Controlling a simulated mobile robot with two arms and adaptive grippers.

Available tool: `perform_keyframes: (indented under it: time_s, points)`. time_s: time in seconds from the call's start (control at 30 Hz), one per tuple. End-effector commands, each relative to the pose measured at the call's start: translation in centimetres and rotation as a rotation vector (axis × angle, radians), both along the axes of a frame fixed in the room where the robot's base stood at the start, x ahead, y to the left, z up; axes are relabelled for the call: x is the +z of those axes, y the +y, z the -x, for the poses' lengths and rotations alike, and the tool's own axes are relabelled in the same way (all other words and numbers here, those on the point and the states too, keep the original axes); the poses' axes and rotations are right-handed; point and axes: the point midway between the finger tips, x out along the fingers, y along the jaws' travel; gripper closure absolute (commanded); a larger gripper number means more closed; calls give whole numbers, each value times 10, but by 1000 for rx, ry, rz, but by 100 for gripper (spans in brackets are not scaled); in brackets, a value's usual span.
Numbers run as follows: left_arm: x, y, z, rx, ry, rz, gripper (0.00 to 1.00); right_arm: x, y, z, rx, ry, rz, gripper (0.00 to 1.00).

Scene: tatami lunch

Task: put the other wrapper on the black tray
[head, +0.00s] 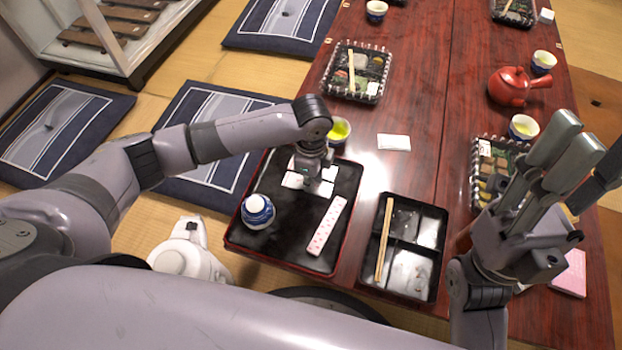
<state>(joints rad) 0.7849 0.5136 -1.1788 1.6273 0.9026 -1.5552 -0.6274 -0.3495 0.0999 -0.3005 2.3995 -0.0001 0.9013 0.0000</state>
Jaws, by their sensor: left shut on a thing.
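The black tray (290,240) with a red rim lies on the table's near left side. My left gripper (311,179) points down over its far part and is shut on a small white wrapper (326,187), partly hidden by the fingers. Other white pieces (292,180) show beside the fingers; I cannot tell whether they are separate wrappers. A pink-dotted long wrapper (328,226) lies on the tray's right side. My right gripper (574,165) is empty, with fingers apart, at the right.
A black lunch box (404,246) with chopsticks stands right of the tray. A white packet (394,142) lies on the bare table. A tea cup (340,130) is just behind my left gripper. A red teapot (509,87) and filled lunch boxes (356,72) stand farther back.

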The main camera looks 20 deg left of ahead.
Motion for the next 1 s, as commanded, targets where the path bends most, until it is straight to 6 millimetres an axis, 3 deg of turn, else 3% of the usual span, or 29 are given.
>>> perform_keyframes:
  time_s: [0.23,0.27,0.53,0.87,1.0]
  points:
    - [-2,0,0,1,1,0,90,3,0,0,0,1,0,63]
    - [-2,0,0,0,0,0,81,2,0,0,0,1,0,63]
    - [-2,0,0,1,0,-1,63,2,0,0,0,1,0,63]
    - [0,0,-1,0,-1,0,63,1,0,0,0,2,1,63]
    - [18,0,-1,1,-2,0,63,10,0,-1,0,4,1,63]
